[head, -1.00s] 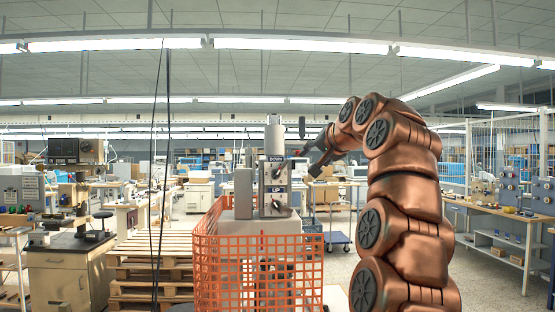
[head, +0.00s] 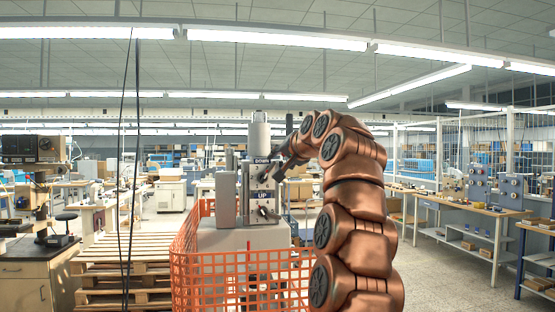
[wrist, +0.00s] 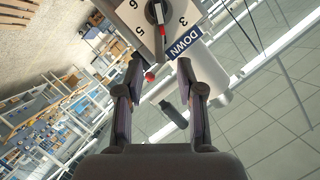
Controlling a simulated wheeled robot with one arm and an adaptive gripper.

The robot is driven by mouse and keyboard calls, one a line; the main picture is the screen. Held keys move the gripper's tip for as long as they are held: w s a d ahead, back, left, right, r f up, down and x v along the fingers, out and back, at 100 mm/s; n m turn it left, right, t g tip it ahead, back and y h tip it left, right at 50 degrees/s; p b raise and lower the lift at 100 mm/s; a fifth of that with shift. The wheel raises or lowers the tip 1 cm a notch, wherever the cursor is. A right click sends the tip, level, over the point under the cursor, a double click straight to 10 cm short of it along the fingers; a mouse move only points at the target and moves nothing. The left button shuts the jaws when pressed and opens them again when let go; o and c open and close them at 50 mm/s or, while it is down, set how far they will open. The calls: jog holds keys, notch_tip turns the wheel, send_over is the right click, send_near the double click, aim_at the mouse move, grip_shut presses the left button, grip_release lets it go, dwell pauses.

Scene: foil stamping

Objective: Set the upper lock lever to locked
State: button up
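The grey stamping machine (head: 227,200) stands ahead with a DOWN label (head: 262,161) above an UP label (head: 265,194). In the wrist view its pale dial plate (wrist: 130,18) carries numbers and a black lever with a red mark (wrist: 158,18), beside the DOWN label (wrist: 183,44). I cannot tell which lever is the upper lock lever or its setting. My gripper (wrist: 160,68) is open, its fingers apart below the plate in the picture. A small red ball (wrist: 150,76) shows between them. In the head view my gripper (head: 277,173) overlaps the machine's front.
An orange mesh fence (head: 240,280) surrounds the machine's front. Wooden pallets (head: 100,275) stand left, and a workbench (head: 460,205) stands right. A dark cylinder (wrist: 172,113) shows beyond the fingers. Open floor (head: 450,270) lies at right.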

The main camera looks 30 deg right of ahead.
aim_at(270, 168)
jog(key=shift+p+x, duration=0.3)
jog(key=shift+x, duration=0.95)
jog(key=shift+c, duration=0.2)
grip_shut()
